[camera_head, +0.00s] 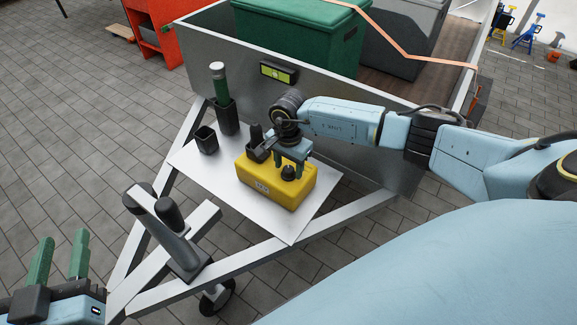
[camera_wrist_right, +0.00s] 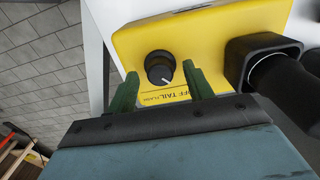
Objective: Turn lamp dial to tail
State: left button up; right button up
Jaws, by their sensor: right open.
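A yellow lamp box (camera_head: 262,190) lies on the white plate of the trailer drawbar. Its round black dial (camera_wrist_right: 160,67) has a white pointer mark directed toward the printed label, which reads "TAIL" and "FLASH"; another word beside them is partly hidden. My right gripper (camera_wrist_right: 160,74) is open, with one green finger on each side of the dial and a gap visible around it. In the head view the right gripper (camera_head: 290,168) reaches down over the box, with the dial (camera_head: 288,173) between its fingers. My left gripper (camera_head: 61,245) is open and empty at the lower left.
A black plug (camera_wrist_right: 280,70) sits in a socket at the box's end.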

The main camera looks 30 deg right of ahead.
pick_arm(q)
jog(key=shift+r, duration=0.1)
pick_arm(e)
jog(key=c, duration=1)
jog(key=m+p, duration=0.1)
jog(key=m, duration=0.2)
jog(key=shift+p, duration=0.3)
jog(key=m+p, duration=0.1)
jog(key=m, duration=0.3)
pick_arm(q)
jog(key=s+a+f+g+y, duration=0.1)
jog(key=s+a+f+g, duration=0.1)
jog(key=f, duration=0.4)
jog(key=s+a+f+g+y, duration=0.2)
jog(key=s+f+g, duration=0.2)
jog(key=g, duration=0.3)
jog(key=shift+s+a+f+p, duration=0.15)
jog(key=shift+s+f+p, duration=0.2)
jog(key=shift+f, duration=0.5)
pick_arm(e)
jog(key=shift+m, duration=0.5)
pick_arm(q)
jog(key=shift+w, duration=0.1)
pick_arm(e)
jog(key=o, duration=1)
